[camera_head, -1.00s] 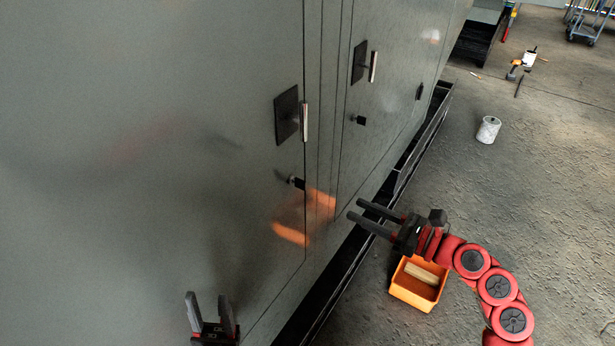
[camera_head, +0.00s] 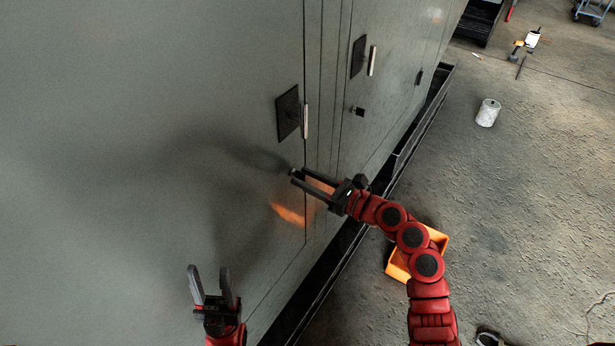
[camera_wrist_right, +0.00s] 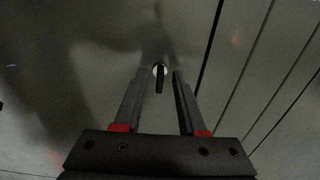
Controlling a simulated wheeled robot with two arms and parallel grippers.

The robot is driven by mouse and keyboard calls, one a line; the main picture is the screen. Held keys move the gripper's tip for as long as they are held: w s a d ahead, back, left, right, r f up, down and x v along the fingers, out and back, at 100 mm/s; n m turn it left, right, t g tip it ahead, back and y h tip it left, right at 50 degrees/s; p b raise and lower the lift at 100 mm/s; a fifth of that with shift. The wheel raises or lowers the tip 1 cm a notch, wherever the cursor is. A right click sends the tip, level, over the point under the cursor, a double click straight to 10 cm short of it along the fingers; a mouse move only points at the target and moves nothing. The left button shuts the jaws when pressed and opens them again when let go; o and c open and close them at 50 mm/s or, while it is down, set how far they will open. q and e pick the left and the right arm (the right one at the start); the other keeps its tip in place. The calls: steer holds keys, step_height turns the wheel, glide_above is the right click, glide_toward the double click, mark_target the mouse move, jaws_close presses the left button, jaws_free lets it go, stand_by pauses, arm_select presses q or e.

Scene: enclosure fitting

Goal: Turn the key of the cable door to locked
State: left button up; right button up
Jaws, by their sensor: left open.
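A small dark key (camera_wrist_right: 159,82) sits in a round pale lock on the grey cabinet door (camera_head: 150,90); its grip hangs straight down in the right wrist view. My right gripper (camera_head: 298,178) is at this lock; its fingers stand either side of the key, with a gap on both sides. It also shows in the right wrist view (camera_wrist_right: 159,73). In the head view the fingers mostly hide the key. My left gripper (camera_head: 209,270) is open and empty, low in front of the door. No label shows which door is the cable door.
A black handle plate (camera_head: 287,113) is above the lock. A second door to the right has another plate (camera_head: 358,56) and a small black lock (camera_head: 357,111). An orange bin (camera_head: 398,264) is on the floor behind my right arm. A white can (camera_head: 487,113) stands farther right.

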jaws_close()
steer(key=shift+w+d+m+p, duration=0.1)
steer(key=shift+m+p, duration=0.25)
steer(key=shift+m, duration=4.1)
steer(key=shift+w+m+p, duration=0.1)
steer(key=shift+m+p, duration=0.25)
steer(key=shift+m, duration=4.1)
